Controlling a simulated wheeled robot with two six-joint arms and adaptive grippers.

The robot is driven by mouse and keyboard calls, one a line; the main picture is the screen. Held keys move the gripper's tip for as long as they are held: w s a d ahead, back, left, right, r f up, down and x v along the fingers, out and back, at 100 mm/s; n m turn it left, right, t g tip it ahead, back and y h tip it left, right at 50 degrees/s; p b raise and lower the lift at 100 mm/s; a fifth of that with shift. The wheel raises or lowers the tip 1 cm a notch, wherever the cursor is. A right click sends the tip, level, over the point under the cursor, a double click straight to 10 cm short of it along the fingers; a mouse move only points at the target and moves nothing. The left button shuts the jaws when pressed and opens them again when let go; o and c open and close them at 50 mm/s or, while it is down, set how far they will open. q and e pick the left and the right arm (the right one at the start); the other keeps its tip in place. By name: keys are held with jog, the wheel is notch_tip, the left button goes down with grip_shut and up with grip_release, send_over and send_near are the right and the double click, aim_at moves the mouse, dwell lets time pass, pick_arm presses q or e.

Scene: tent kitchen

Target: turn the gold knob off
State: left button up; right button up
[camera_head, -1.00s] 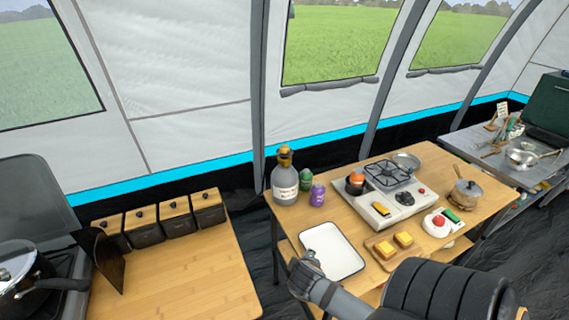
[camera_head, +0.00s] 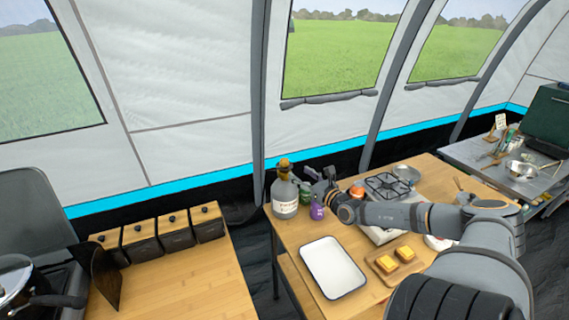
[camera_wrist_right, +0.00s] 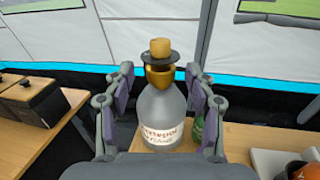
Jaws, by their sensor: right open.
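The gold knob (camera_head: 284,162) sits on top of a grey bottle (camera_head: 285,196) with a white label, standing upright at the left back of the wooden table. In the right wrist view the knob (camera_wrist_right: 160,48) is above a dark disc and gold collar, beyond the fingertips. My right gripper (camera_head: 314,178) is just right of the bottle's upper part, lower than the knob. In the wrist view its open fingers (camera_wrist_right: 160,78) frame the bottle's neck and shoulders (camera_wrist_right: 158,112), with nothing held. Whether they touch it cannot be told. My left gripper is out of view.
Green (camera_head: 305,193) and purple (camera_head: 317,211) bottles stand close beside the grey bottle, under my right gripper. A camp stove (camera_head: 388,184) is to the right, partly behind my arm. A white tray (camera_head: 333,267) and bread board (camera_head: 394,259) lie in front.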

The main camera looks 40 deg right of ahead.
aim_at(287, 165)
jog(key=w+b, duration=0.2)
jog(key=w, duration=0.1)
jog(key=w+b, duration=0.3)
jog(key=w+d+b, duration=0.1)
jog(key=w+b, duration=0.1)
jog(key=w, duration=0.1)
jog(key=shift+w+d+f+b, duration=0.1)
jog(key=shift+w+f+b, duration=0.1)
jog(key=shift+f+b, duration=0.1)
jog(key=shift+w+r, duration=0.2)
jog(key=shift+w, duration=0.3)
